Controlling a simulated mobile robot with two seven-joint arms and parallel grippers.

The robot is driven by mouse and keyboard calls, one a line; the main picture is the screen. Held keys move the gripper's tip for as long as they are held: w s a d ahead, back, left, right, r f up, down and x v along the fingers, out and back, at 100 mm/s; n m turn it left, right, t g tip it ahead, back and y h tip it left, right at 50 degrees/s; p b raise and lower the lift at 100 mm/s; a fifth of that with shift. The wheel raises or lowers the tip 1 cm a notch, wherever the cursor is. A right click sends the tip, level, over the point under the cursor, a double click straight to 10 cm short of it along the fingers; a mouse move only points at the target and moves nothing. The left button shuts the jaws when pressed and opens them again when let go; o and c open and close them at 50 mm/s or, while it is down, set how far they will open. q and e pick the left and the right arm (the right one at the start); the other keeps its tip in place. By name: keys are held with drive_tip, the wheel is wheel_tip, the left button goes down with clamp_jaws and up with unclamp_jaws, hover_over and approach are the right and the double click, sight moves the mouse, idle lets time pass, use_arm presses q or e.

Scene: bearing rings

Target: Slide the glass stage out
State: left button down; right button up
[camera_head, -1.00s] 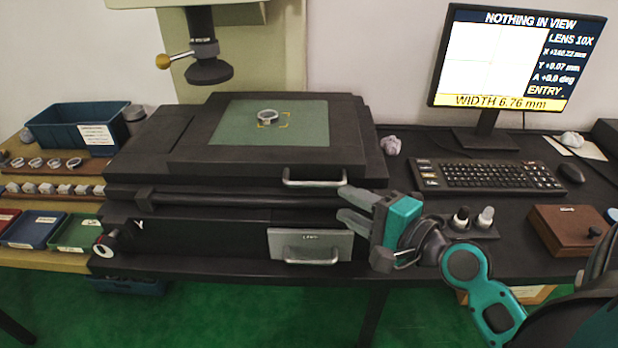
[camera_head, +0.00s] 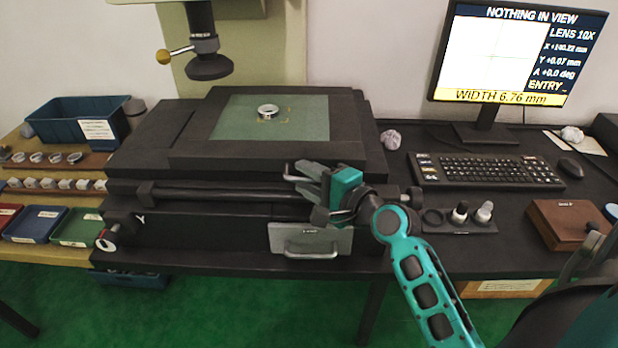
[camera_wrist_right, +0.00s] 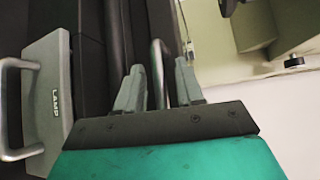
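The glass stage is a green glass plate (camera_head: 230,122) in a thick black frame, with a metal ring (camera_head: 268,111) on it. The stage's front handle (camera_head: 289,173) is a metal bar, mostly hidden behind my right gripper (camera_head: 304,178) in the head view. In the right wrist view the handle (camera_wrist_right: 159,72) stands between the two grey fingers of my right gripper (camera_wrist_right: 158,85), with a gap on each side. That gripper is open around the bar. My left gripper is not in view.
Below the stage is a grey LAMP panel (camera_head: 310,240) with its own handle; it also shows in the wrist view (camera_wrist_right: 47,105). A keyboard (camera_head: 487,171), monitor (camera_head: 508,55) and wooden box (camera_head: 562,224) stand to the right. Blue bin (camera_head: 72,122) and trays are left.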

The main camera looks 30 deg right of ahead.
clamp_jaws()
idle(0.4)
